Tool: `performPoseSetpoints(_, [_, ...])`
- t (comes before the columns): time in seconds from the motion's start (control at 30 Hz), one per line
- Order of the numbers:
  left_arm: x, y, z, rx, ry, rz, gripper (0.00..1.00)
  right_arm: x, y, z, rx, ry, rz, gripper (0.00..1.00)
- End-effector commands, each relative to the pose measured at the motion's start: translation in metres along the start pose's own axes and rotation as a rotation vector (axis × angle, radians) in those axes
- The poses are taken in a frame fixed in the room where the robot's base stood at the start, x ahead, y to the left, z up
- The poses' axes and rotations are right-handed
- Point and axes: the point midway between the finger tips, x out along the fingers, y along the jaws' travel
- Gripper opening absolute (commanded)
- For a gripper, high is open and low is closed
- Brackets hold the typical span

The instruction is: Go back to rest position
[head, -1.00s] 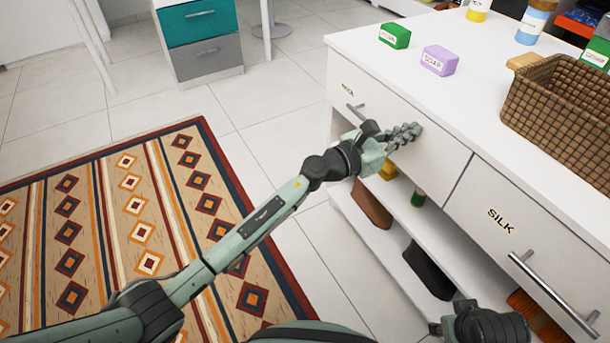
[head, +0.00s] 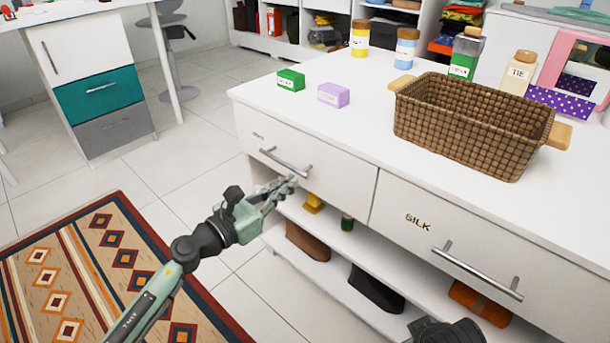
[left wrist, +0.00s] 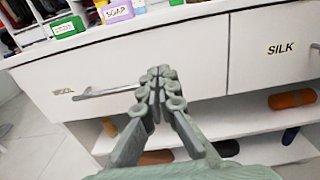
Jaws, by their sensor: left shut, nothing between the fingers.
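My left gripper (head: 284,187) is shut and empty. It is in front of the white dresser's left drawer (head: 335,180), just below that drawer's metal handle (head: 285,163). In the left wrist view the shut fingers (left wrist: 160,85) point at the drawer front, with the handle (left wrist: 110,91) to their left. Both the left drawer and the drawer labelled SILK (head: 400,225) are closed. Part of my right arm (head: 445,332) shows at the bottom edge of the head view; its fingers cannot be made out.
A wicker basket (head: 470,125), a green box (head: 290,80), a purple soap box (head: 333,95) and several bottles stand on the dresser top. Open shelves below hold dark, brown and orange items. A patterned rug (head: 90,270) and clear tiled floor lie to the left.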

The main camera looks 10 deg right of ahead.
Motion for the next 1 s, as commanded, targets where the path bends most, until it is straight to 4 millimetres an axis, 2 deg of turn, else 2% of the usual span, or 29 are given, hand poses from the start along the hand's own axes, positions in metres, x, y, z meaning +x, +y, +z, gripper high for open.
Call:
performPoseSetpoints(0.1, [-0.020, -0.001, -0.002, 0.000, 0.001, -0.001, 0.00, -0.002, 0.000, 0.000, 0.000, 0.002, 0.001, 0.40])
performPoseSetpoints(0.2, [-0.029, -0.001, -0.001, 0.001, 0.001, -0.001, 0.00, -0.004, 0.001, 0.000, 0.001, 0.003, 0.002, 0.40])
performPoseSetpoints(0.4, [-0.035, 0.000, 0.001, -0.018, -0.007, 0.007, 0.00, -0.007, 0.001, -0.001, 0.000, 0.006, 0.003, 0.40])
performPoseSetpoints(0.47, [-0.038, 0.006, 0.006, -0.085, -0.034, 0.042, 0.00, -0.008, 0.001, -0.002, 0.000, 0.007, 0.003, 0.40])
performPoseSetpoints(0.57, [-0.057, 0.034, 0.016, -0.362, -0.137, 0.186, 0.00, -0.008, 0.001, -0.003, 0.000, 0.010, 0.002, 0.40])
performPoseSetpoints(0.67, [-0.100, 0.082, 0.009, -0.782, -0.295, 0.413, 0.00, 0.008, -0.001, 0.000, 0.001, -0.005, -0.004, 0.40])
performPoseSetpoints(0.7, [-0.122, 0.099, -0.002, -0.953, -0.360, 0.510, 0.00, 0.011, -0.002, 0.000, 0.001, -0.006, -0.006, 0.40])
performPoseSetpoints(0.8, [-0.180, 0.129, -0.043, -1.332, -0.514, 0.740, 0.00, 0.018, -0.003, 0.001, 0.001, -0.008, -0.010, 0.40])
performPoseSetpoints(0.9, [-0.239, 0.136, -0.092, -1.653, -0.658, 0.965, 0.00, 0.024, -0.005, 0.002, 0.001, -0.009, -0.014, 0.40])
performPoseSetpoints(1.0, [-0.295, 0.123, -0.144, -1.927, -0.800, 1.193, 0.00, 0.029, -0.006, 0.003, 0.001, -0.012, -0.018, 0.40])
